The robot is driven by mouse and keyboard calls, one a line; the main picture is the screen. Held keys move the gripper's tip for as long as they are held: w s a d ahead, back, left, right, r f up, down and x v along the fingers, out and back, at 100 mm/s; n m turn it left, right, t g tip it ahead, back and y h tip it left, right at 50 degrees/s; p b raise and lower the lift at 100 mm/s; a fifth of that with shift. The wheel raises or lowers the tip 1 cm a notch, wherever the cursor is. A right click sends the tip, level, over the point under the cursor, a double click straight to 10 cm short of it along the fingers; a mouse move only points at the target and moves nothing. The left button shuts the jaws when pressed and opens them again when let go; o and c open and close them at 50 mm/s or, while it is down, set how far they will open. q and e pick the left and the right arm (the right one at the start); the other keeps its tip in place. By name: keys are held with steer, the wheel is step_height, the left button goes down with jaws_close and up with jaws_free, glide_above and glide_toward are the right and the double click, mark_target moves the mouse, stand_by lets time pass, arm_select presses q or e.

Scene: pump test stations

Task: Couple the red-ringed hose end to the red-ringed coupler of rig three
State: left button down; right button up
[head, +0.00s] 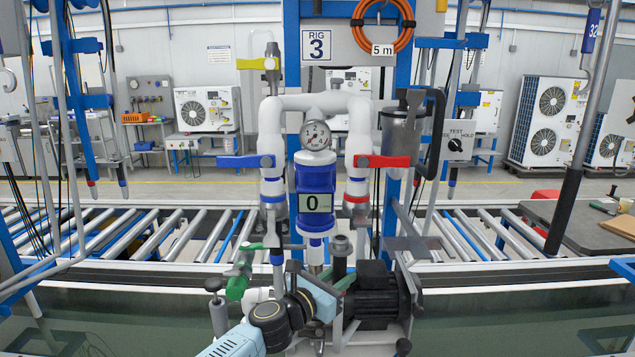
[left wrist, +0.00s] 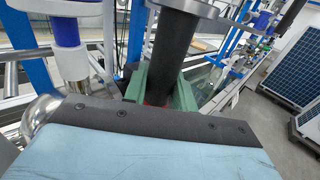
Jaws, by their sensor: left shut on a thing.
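Rig three stands in the middle of the head view, with a red lever (head: 382,161) on its right column. The red-ringed coupler (head: 356,199) is below that lever. My left gripper (head: 342,280) is low in front of the rig, partly hidden by its own light-blue arm. Its green fingers (left wrist: 160,92) are shut on a dark, roughly upright hose end (left wrist: 172,45) in the left wrist view. A little red shows between the fingers. The hose end's grey top (head: 340,244) is below the red-ringed coupler and apart from it. My right gripper is not in view.
A blue lever (head: 244,161) and blue-ringed coupler (head: 273,199) are on the left column. A blue gauge body (head: 315,200) hangs between the columns. A black motor (head: 376,293) is just right of my gripper. A green fitting (head: 237,286) is at left.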

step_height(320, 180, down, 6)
steer(key=b, duration=0.5)
arm_select(q)
steer(key=shift+m+g+h, duration=0.6)
steer(key=shift+g+h, duration=0.1)
steer(key=shift+w+d+r+p, duration=0.8)
steer(key=shift+r+p, duration=0.2)
steer(key=shift+p, duration=0.3)
steer(key=shift+w+d+r+p, duration=0.65)
steer(key=shift+d+r+p, duration=0.3)
steer(key=shift+p, duration=0.35)
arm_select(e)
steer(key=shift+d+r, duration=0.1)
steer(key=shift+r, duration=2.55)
arm_select(q)
steer(key=shift+a, duration=0.1)
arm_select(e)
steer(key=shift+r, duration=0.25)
arm_select(q)
steer(key=shift+r+p, duration=1.45)
steer(key=shift+p, duration=0.35)
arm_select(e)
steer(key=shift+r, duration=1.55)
